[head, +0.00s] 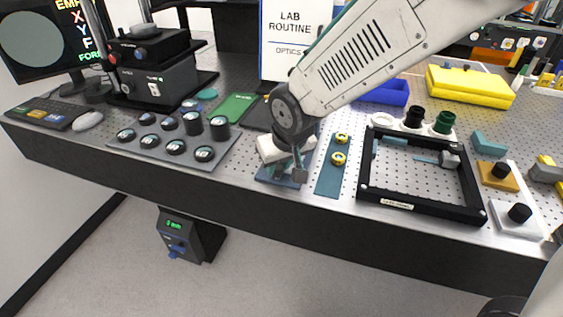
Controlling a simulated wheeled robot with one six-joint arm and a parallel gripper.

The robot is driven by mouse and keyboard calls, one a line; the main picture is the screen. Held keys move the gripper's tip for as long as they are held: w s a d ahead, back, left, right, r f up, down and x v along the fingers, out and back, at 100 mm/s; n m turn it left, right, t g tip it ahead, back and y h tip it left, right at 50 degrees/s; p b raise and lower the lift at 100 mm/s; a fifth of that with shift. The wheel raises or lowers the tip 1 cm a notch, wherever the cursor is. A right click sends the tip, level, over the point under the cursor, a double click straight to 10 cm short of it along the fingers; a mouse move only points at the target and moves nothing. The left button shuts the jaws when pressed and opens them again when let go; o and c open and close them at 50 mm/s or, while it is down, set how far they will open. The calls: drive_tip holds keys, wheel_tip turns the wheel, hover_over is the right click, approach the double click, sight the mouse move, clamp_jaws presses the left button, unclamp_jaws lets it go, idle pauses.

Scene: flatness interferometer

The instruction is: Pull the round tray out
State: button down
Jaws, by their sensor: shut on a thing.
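My gripper (299,172) points down over the front part of the bench, left of the centre. It is shut on a small grey piece beside a teal block (278,180). My arm and wrist hide much of this piece from above, so its full shape cannot be told. A black two-part instrument (172,82) stands at the back left, with a round dark disc (144,30) on top. I cannot pick out a round tray for certain. The instrument is well apart from my gripper.
A grey board with several black round pieces (205,153) lies left of my gripper. A teal strip with two yellow round pieces (328,180) and a black square frame (415,207) lie to its right. The bench's front edge (250,205) is close. A control box (182,236) hangs below.

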drive_tip(key=c, duration=1.1)
unclamp_jaws()
drive_tip(key=shift+s, duration=0.1)
drive_tip(key=shift+c, duration=0.2)
drive_tip(key=v, duration=0.7)
drive_tip(key=shift+r, duration=0.4)
drive_tip(key=shift+s, duration=0.15)
drive_tip(key=s+d+r+m+g+h, duration=0.1)
drive_tip(key=s+d+r+m, duration=0.1)
drive_tip(key=s+d, duration=0.8)
drive_tip(key=s+d+r+m+g+h, duration=0.1)
drive_tip(key=s+d+r+m+g, duration=0.1)
drive_tip(key=s+d, duration=0.8)
drive_tip(key=d+r+m, duration=0.1)
drive_tip(key=d, duration=0.3)
drive_tip(key=shift+d, duration=0.3)
